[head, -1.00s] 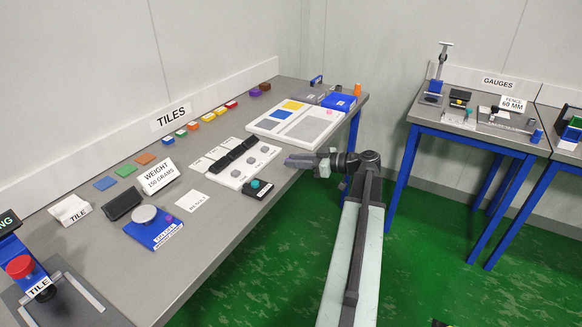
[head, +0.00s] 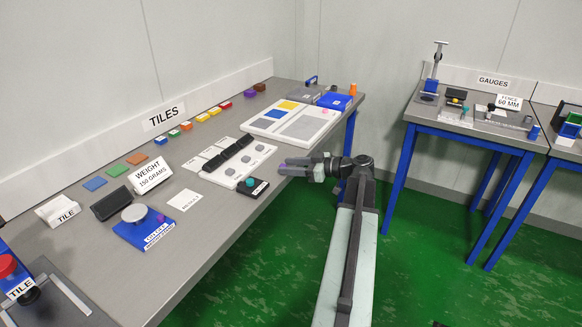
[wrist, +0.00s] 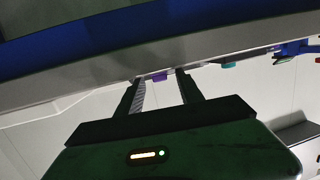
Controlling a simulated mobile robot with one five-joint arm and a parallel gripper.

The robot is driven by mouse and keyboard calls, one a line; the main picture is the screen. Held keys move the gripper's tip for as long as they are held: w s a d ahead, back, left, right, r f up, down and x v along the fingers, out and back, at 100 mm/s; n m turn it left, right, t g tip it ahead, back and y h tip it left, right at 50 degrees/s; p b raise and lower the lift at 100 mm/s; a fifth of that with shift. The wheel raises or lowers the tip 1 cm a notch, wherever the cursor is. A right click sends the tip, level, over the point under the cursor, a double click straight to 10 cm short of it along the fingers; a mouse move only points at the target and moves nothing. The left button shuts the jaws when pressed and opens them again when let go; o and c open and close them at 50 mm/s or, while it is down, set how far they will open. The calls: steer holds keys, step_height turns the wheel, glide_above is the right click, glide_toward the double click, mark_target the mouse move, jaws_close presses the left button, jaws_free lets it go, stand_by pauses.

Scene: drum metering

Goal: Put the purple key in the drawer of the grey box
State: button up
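A small purple piece, which looks like the purple key (head: 283,165), is at the front edge of the long table. In the wrist view the purple piece (wrist: 159,76) shows between and just beyond my fingertips, by the table edge. My gripper (head: 292,167) is at that edge, its two fingers apart; they also show apart in the wrist view (wrist: 160,84). I cannot tell whether either finger touches the piece. A grey box (head: 304,94) stands at the table's far end, beside a blue one; its drawer cannot be made out.
The long grey table (head: 215,240) holds a white panel of black blocks (head: 232,158), a dark block with a teal knob (head: 252,187), a blue scale (head: 142,232) and a white tray (head: 305,125). Green floor is open on the right, before the gauges table (head: 470,125).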

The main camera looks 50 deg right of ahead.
steer(key=shift+r, duration=0.2)
steer(key=p+v, duration=0.2)
steer(key=v, duration=1)
steer(key=shift+p, duration=0.35)
